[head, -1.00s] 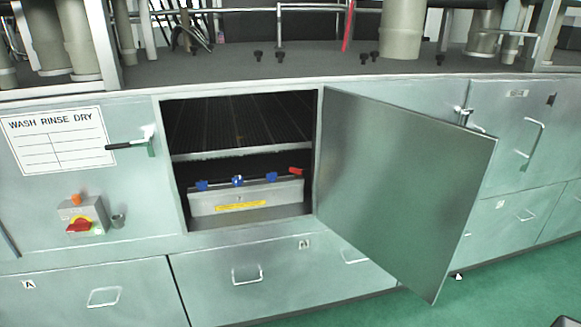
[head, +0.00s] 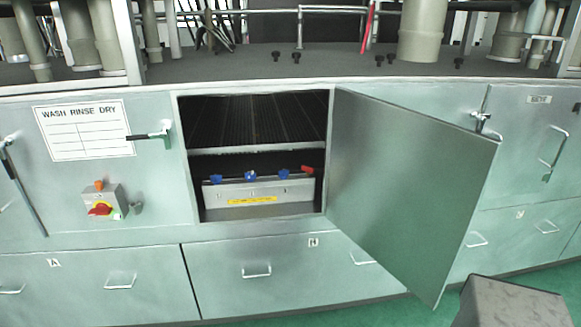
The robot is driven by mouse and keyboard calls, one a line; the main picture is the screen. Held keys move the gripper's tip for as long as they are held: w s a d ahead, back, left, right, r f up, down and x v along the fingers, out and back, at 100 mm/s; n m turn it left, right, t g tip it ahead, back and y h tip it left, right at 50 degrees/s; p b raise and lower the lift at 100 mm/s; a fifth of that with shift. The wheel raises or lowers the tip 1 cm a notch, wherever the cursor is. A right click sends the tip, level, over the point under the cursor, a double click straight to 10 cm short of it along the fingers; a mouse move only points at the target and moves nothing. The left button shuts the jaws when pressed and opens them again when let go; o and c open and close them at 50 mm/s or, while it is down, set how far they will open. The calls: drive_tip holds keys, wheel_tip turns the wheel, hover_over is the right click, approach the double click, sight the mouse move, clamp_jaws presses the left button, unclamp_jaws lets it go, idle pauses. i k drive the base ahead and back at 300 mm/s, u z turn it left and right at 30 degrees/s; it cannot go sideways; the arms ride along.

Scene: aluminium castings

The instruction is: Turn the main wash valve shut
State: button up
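An open compartment in the pale green machine front (head: 160,190) shows a silver box (head: 258,190) with a yellow label (head: 252,201). Several small handles line its top edge: blue ones (head: 250,176) and one red handle (head: 307,169) at the right end. The red handle lies roughly level, pointing right. None of these carries a readable name, so I cannot tell which is the main wash valve. A separate grey switch box with a red knob (head: 101,209) is on the front to the left. My gripper is not in view.
The compartment door (head: 408,190) stands wide open to the right, sticking out towards me. A "WASH RINSE DRY" sign (head: 85,130) and a black-handled latch (head: 150,135) are left of the opening. Drawers (head: 257,272) run below. Green floor (head: 445,312) shows at lower right.

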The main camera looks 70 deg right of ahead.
sight(309, 169)
drive_tip(key=z, duration=1.4)
drive_tip(key=k, duration=0.1)
drive_tip(key=u, duration=2.7)
drive_tip(key=k, duration=1.35)
drive_tip(key=z, duration=1.65)
drive_tip(key=i, duration=0.2)
drive_tip(key=u, duration=0.5)
